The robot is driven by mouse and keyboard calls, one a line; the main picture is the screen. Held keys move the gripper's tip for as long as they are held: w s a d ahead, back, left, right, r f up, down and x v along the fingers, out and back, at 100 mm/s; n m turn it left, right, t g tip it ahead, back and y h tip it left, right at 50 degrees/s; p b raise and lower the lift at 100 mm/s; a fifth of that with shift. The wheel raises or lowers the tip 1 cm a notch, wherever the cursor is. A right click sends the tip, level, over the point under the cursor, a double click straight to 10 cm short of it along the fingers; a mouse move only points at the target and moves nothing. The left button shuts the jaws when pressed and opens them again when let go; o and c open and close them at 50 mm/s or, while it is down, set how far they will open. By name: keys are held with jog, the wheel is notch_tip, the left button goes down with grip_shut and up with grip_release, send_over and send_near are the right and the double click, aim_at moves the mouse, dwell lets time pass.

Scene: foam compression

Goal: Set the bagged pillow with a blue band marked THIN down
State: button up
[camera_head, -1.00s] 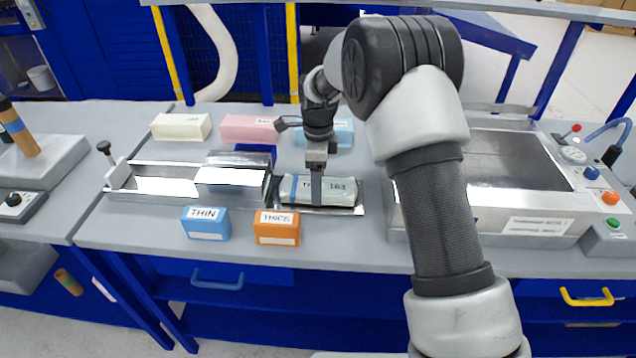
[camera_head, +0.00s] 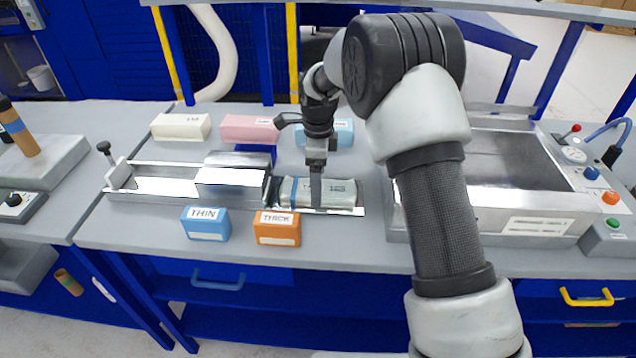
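The bagged pillow (camera_head: 338,193), a pale grey-green pack with a blue band near its left end, lies level at the metal tray (camera_head: 350,211) on the bench. The lettering on it is partly covered by my finger and too small to read surely. My gripper (camera_head: 316,196) points straight down at the pack's middle, with one dark finger in front of it; the other finger is hidden. It appears shut on the pack. The pack's underside is hidden, so I cannot tell whether it fully rests on the tray.
A metal press channel (camera_head: 155,187) adjoins on the left. A blue THIN block (camera_head: 205,223) and an orange THICK block (camera_head: 277,228) stand in front. White (camera_head: 181,127), pink (camera_head: 249,129) and light-blue (camera_head: 343,133) blocks lie behind. A large metal machine (camera_head: 510,212) stands on the right.

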notch_tip(320, 180, up, 11)
jog(key=s+d+r+n+t, duration=0.1)
jog(key=s+d+r+n, duration=0.4)
jog(key=r, duration=0.4)
jog(key=s+d+r+n+t, duration=0.1)
jog(key=s+d+r+n, duration=0.25)
jog(key=s, duration=0.45)
jog(key=s+d+r+n+t, duration=0.25)
jog(key=s+d+n, duration=0.2)
jog(key=s, duration=0.35)
jog(key=s+d+f+n, duration=0.1)
jog(key=s+d+n, duration=0.1)
jog(key=s, duration=0.3)
jog(key=s+d+f+n+t, duration=0.1)
jog(key=s+n, duration=0.2)
jog(key=s, duration=0.2)
jog(key=shift+s+d+f, duration=0.25)
jog(key=shift+d+f, duration=0.15)
jog(key=shift+r+p, duration=0.15)
jog(key=shift+p, duration=0.15)
notch_tip(320, 180, up, 4)
jog(key=p, duration=0.4)
jog(key=shift+r, duration=0.1)
